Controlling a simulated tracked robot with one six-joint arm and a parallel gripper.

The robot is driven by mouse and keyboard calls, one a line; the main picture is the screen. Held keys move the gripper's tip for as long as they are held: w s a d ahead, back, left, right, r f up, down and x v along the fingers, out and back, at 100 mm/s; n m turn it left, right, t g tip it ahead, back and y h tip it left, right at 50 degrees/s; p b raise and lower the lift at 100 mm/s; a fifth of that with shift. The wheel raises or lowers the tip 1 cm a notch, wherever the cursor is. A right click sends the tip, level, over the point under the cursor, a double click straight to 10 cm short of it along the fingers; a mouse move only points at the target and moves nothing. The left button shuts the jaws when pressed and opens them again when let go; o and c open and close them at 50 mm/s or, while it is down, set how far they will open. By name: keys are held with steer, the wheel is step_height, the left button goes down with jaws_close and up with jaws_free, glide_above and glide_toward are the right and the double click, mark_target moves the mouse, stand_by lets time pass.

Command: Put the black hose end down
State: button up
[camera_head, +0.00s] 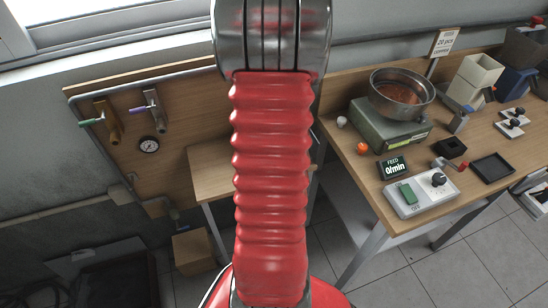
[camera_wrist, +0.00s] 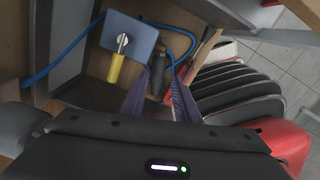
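In the wrist view my gripper (camera_wrist: 160,84) has its two fingers on either side of a dark cylindrical piece, which looks like the black hose end (camera_wrist: 157,72). The fingers are close to it, but I cannot tell whether they touch it. Next to it on the left are a yellow-handled part (camera_wrist: 115,68) with a metal tip and a blue-grey plate (camera_wrist: 128,36). In the head view my red arm hides my gripper and the hose end.
A blue hose (camera_wrist: 66,62) curves past the plate. In the head view a wooden wall panel (camera_head: 185,117) carries valves and a gauge (camera_head: 149,145). A small wooden table (camera_head: 209,176) stands below. A workbench (camera_head: 349,153) with a metal bowl (camera_head: 402,92) stands at the right.

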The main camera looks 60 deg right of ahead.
steer(key=shift+f, duration=0.1)
steer(key=shift+w+d+f, duration=0.1)
steer(key=shift+d+f, duration=0.05)
steer(key=shift+f, duration=2.45)
jaws_close()
